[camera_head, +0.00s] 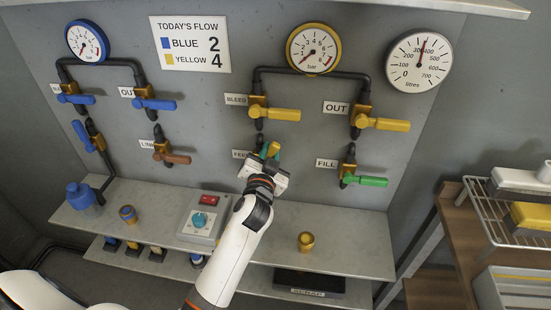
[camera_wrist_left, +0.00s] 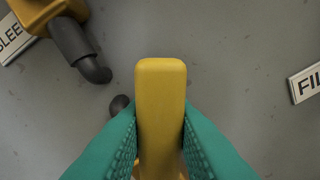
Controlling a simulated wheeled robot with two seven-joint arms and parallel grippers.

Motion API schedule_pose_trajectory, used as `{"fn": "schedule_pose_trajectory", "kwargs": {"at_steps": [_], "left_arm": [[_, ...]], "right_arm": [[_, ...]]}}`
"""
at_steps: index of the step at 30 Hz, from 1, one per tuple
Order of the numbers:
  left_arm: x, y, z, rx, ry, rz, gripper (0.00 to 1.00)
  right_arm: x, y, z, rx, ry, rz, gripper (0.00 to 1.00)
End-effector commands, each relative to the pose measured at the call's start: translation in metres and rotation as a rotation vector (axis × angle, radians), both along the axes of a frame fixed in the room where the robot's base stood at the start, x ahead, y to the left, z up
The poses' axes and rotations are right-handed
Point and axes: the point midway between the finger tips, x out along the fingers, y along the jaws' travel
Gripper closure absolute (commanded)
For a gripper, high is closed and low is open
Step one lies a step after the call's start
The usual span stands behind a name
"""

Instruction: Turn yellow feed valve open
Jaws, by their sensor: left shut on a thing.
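The yellow feed valve handle (camera_wrist_left: 160,95) stands between the green fingers of my left gripper in the left wrist view. In the head view my left gripper (camera_head: 268,151) is at the feed valve on the wall panel, just right of its partly covered label (camera_head: 239,154). The gripper is shut on the handle, with the fingers touching both sides. The valve body is mostly hidden behind the gripper. My right gripper is not in view.
The yellow bleed valve handle (camera_head: 274,113) is above my gripper, and the yellow out valve handle (camera_head: 383,124) is to the right. The green fill valve handle (camera_head: 365,181) is right of my gripper. A shelf (camera_head: 345,245) carries a control box (camera_head: 203,219) and a brass fitting (camera_head: 306,241).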

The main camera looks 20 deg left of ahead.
Motion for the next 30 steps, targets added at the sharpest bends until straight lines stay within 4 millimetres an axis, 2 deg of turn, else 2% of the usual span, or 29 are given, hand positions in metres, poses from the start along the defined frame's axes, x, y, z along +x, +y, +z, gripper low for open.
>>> {"fn": "schedule_pose_trajectory", "kwargs": {"at_steps": [6, 15, 30], "left_arm": [[-0.004, 0.012, 0.007, -0.193, -0.056, 0.002, 1.0], [-0.007, 0.025, 0.009, -0.393, -0.111, 0.001, 1.0], [-0.009, 0.033, 0.008, -0.506, -0.143, 0.002, 1.0]], "right_arm": [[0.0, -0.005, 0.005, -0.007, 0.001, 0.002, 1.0], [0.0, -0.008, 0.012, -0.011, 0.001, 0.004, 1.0], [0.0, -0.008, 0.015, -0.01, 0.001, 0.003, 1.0]]}}
